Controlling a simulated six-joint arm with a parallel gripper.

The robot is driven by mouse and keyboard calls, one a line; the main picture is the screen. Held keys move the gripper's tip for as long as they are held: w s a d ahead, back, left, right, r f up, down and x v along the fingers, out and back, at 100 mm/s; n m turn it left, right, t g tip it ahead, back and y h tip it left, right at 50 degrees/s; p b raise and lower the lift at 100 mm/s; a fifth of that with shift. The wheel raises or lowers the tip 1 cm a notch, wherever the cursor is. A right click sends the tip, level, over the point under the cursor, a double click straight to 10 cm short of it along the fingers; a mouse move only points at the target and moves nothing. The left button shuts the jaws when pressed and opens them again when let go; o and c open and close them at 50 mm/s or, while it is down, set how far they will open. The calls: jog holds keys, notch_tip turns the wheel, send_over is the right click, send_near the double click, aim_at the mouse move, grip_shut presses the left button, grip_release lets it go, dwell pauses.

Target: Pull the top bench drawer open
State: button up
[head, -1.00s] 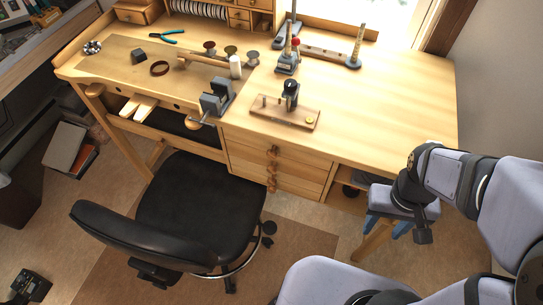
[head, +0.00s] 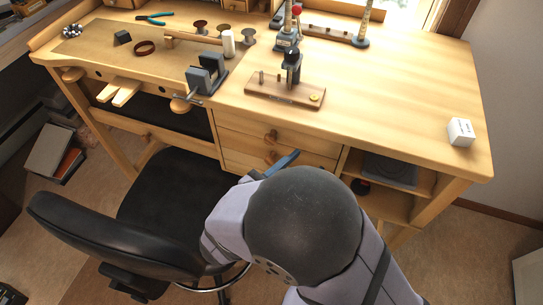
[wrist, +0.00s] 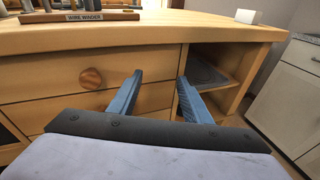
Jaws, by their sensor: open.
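The top bench drawer (head: 300,142) is a shut light wood front under the bench top, with a round reddish-brown wooden knob (head: 271,136). In the wrist view a drawer front (wrist: 55,78) directly under the bench top carries a like knob (wrist: 91,78), left of my fingers. My gripper (wrist: 160,77) is open and empty, its two blue fingers pointing at the drawer unit near its right end. In the head view my arm hides the lower drawers and most of the gripper; one blue finger shows just right of the second knob (head: 270,157).
A black chair (head: 150,215) stands left of my arm. An open shelf bay (head: 390,175) lies right of the drawers. A small wooden stand (head: 285,92) and a white box (head: 461,132) sit on the bench top (head: 400,90).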

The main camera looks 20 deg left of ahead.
aim_at(269, 142)
jog(key=s+a+n+t+y+b, duration=0.1)
jog(key=s+a+n+t+y, duration=0.3)
jog(key=a, duration=0.6)
jog(key=shift+n+g+y, duration=0.5)
jog(key=shift+y, duration=0.2)
jog(key=shift+w+d+f+p, duration=0.1)
jog(key=shift+w+f+p, duration=0.1)
jog(key=shift+w, duration=1.55)
jog(key=shift+w+d+f+p, duration=0.1)
jog(key=shift+w+p, duration=0.05)
jog(key=shift+w, duration=1.6)
jog(key=shift+s, duration=0.1)
grip_shut()
